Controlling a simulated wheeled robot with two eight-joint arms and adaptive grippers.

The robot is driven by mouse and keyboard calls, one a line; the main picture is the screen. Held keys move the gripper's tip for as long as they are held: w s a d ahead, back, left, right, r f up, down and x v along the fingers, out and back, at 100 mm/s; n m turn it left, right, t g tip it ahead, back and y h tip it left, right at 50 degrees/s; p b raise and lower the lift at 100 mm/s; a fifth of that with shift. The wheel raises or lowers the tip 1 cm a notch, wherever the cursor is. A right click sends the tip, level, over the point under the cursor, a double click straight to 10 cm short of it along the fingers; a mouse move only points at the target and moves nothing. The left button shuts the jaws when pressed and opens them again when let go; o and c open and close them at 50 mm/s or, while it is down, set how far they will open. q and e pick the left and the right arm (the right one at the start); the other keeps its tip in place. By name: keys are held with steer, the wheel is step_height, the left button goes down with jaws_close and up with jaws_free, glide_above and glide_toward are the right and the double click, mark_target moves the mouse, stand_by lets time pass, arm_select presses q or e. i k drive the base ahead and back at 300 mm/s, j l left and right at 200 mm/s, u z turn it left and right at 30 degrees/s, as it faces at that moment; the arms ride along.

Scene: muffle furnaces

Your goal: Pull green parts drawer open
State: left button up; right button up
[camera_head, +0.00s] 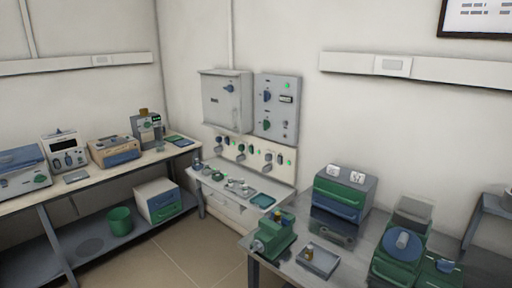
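A small grey drawer cabinet (366,196) stands on the grey table at the lower right. Its upper drawer front is green (337,191). A blue drawer front (336,209) is just below it, and a darker grey part (333,229) is lower down. The green drawer looks shut. A white box (150,192) with green fronts (167,210) sits on the lower shelf of the left bench. I cannot tell from this view which one is the parts drawer. Neither of my grippers is in view.
A green vise-like device (272,239) and a grey tray (318,262) stand in front of the cabinet. A green and blue machine (402,245) is to its right. Wall control boxes (277,108) hang behind. Tiled floor (195,256) is clear between the benches.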

mark_target(356, 199)
steer(key=i+j, duration=0.6)
steer(key=i, duration=0.25)
